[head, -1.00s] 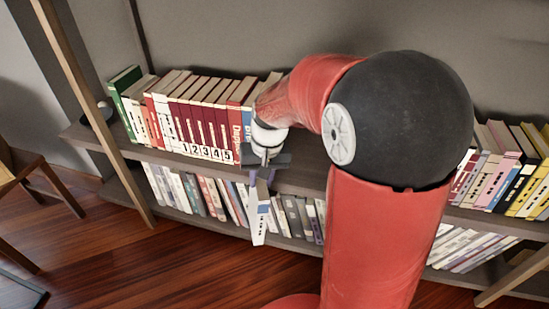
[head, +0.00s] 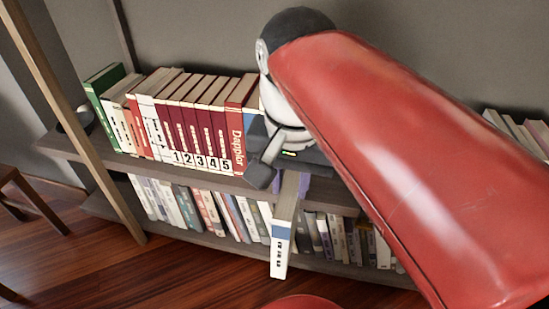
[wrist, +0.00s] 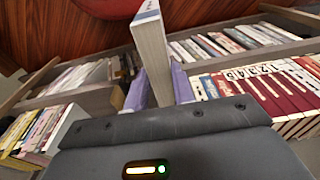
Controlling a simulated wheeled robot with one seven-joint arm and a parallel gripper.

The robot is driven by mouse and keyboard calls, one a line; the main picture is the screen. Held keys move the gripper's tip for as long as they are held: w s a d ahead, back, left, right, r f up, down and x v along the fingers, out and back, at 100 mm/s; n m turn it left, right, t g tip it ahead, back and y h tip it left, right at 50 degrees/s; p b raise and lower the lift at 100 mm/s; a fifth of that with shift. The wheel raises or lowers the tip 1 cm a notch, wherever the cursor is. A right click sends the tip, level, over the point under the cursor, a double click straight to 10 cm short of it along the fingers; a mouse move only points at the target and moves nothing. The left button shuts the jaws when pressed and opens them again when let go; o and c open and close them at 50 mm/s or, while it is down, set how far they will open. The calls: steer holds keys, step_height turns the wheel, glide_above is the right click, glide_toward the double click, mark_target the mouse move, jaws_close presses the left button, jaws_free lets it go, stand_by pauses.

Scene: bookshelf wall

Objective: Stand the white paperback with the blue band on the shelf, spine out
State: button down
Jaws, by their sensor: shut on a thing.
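The white paperback with the blue band (head: 281,240) hangs in front of the shelf, spine facing me, a little tilted, its lower end below the upper board's front edge. My gripper (head: 291,184) is shut on its upper part. In the wrist view the book (wrist: 151,50) stands between my two purple fingers (wrist: 160,88), its page edges visible. The upper shelf board (head: 215,180) lies behind the book and carries a row of books. My arm hides the board to the right of the gripper in the head view.
The red numbered volumes (head: 197,140) and a thick red book (head: 236,138) stand left of my gripper, with a blue-and-white book beside them. More books (head: 520,130) stand at the far right. A lower row (head: 190,205) fills the shelf below. A wooden post (head: 75,125) rises at left.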

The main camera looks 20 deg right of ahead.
steer(key=shift+w+d, duration=0.35)
steer(key=shift+w, duration=0.2)
steer(key=shift+w+d, duration=0.3)
steer(key=shift+w, duration=0.2)
steer(key=w+d+f+p, duration=0.1)
steer(key=w+d+p, duration=0.2)
steer(key=w+d, duration=0.3)
steer(key=w+d+f+p, duration=0.1)
steer(key=w+d+p, duration=0.2)
steer(key=w+d, duration=0.4)
steer(key=w, duration=0.6)
steer(key=shift+w+f, duration=0.2)
steer(key=shift+f, duration=0.1)
steer(key=shift+s, duration=0.1)
